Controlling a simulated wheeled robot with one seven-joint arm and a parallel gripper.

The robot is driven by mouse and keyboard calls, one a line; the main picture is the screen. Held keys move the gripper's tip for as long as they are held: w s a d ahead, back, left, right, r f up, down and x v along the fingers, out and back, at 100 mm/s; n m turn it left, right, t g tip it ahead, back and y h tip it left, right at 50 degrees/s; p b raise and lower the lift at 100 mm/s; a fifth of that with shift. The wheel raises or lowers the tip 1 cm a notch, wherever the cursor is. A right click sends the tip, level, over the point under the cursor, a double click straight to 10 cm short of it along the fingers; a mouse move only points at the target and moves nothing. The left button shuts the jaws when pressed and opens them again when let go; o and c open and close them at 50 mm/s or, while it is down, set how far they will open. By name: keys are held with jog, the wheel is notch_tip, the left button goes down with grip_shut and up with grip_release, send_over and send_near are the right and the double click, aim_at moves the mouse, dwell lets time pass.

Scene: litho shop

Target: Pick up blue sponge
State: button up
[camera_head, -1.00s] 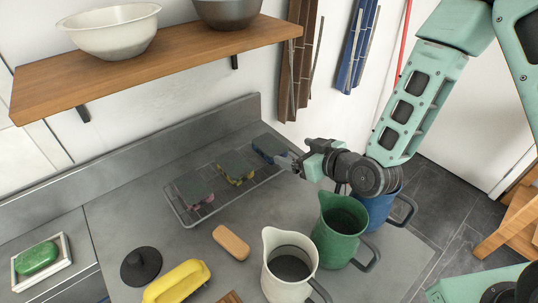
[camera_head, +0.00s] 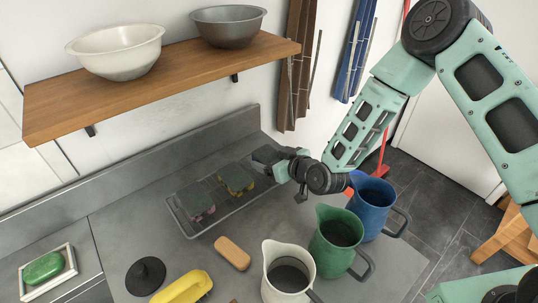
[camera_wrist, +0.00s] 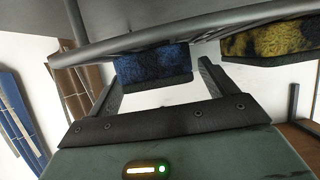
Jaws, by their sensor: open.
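The blue sponge (camera_wrist: 155,62) has a dark layer on one face. In the wrist view it shows between the two fingers, near their tips. In the head view its dark top (camera_head: 267,154) is at the far right end of the dish rack, and its blue side is mostly hidden by my gripper. My gripper (camera_head: 277,167) is open and reaches in from the right, close to the sponge. Its spread fingers also show in the wrist view (camera_wrist: 160,74). Whether a finger touches the sponge I cannot tell.
A yellow sponge (camera_head: 236,180) sits beside the blue one, then a pink one (camera_head: 196,204), all on the wire rack (camera_head: 186,233). White (camera_head: 289,254), green (camera_head: 335,240) and blue (camera_head: 372,207) jugs stand near my arm. A wooden shelf (camera_head: 190,80) with bowls hangs above.

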jog(key=shift+x, duration=0.9)
jog(key=c, duration=1.1)
jog(key=shift+o, duration=0.2)
